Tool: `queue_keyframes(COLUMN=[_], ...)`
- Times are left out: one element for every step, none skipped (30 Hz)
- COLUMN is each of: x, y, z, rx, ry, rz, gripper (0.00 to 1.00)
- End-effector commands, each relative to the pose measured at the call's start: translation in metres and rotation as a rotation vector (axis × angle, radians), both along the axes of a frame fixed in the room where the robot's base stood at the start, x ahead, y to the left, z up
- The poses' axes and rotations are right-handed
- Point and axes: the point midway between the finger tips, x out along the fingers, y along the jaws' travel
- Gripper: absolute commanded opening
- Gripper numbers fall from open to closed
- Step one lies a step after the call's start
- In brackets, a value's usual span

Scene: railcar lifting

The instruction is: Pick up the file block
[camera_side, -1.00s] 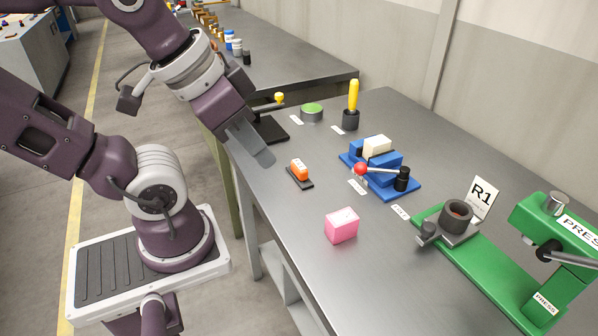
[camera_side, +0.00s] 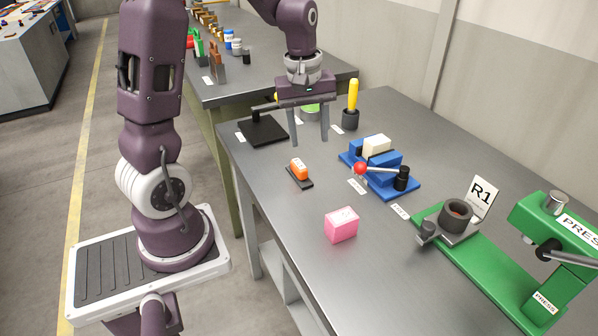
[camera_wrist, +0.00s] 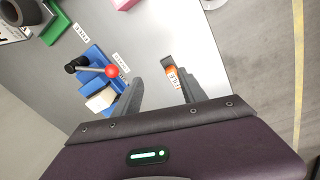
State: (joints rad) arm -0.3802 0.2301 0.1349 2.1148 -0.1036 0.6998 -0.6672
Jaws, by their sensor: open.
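An orange block (camera_side: 299,169) with white marking on it sits on a small dark base on the grey bench. It looks like the file block, but the lettering is too small to read for sure. It also shows in the wrist view (camera_wrist: 173,77), close to the tip of the right-hand finger. My gripper (camera_side: 310,141) points down, open and empty, above the bench and behind the orange block in the side view. The fingers (camera_wrist: 160,80) are spread apart in the wrist view, with bare bench between them.
A blue vise (camera_side: 386,163) with a white block and a red-knobbed lever stands to the right. A pink block (camera_side: 341,226) lies nearer the camera. A green press (camera_side: 480,255) is at the right. A yellow-handled tool (camera_side: 353,95) stands behind. Bench around the orange block is clear.

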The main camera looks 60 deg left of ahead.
Motion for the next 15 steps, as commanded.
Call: queue_keyframes(x=[0.004, 0.005, 0.006, 0.006, 0.006, 0.006, 0.006, 0.006, 0.006, 0.006, 0.006, 0.006, 0.007, 0.007, 0.007], y=[0.02, 0.031, 0.041, 0.047, 0.051, 0.055, 0.057, 0.058, 0.058, 0.058, 0.058, 0.059, 0.06, 0.062, 0.064], z=[-0.024, -0.035, -0.047, -0.054, -0.06, -0.066, -0.069, -0.073, -0.079, -0.082, -0.087, -0.093, -0.098, -0.104, -0.112], rx=[-0.016, -0.022, -0.028, -0.031, -0.032, -0.034, -0.035, -0.035, -0.036, -0.036, -0.036, -0.036, -0.036, -0.037, -0.036], ry=[0.042, 0.057, 0.075, 0.085, 0.092, 0.099, 0.102, 0.104, 0.105, 0.106, 0.105, 0.106, 0.105, 0.107, 0.106], rz=[0.107, 0.164, 0.224, 0.259, 0.284, 0.309, 0.319, 0.324, 0.326, 0.326, 0.325, 0.324, 0.324, 0.324, 0.324], gripper=[0.49, 0.49, 0.49, 0.49, 0.49, 0.49, 0.49, 0.49, 0.49, 0.49, 0.49, 0.49, 0.49, 0.49, 0.49])
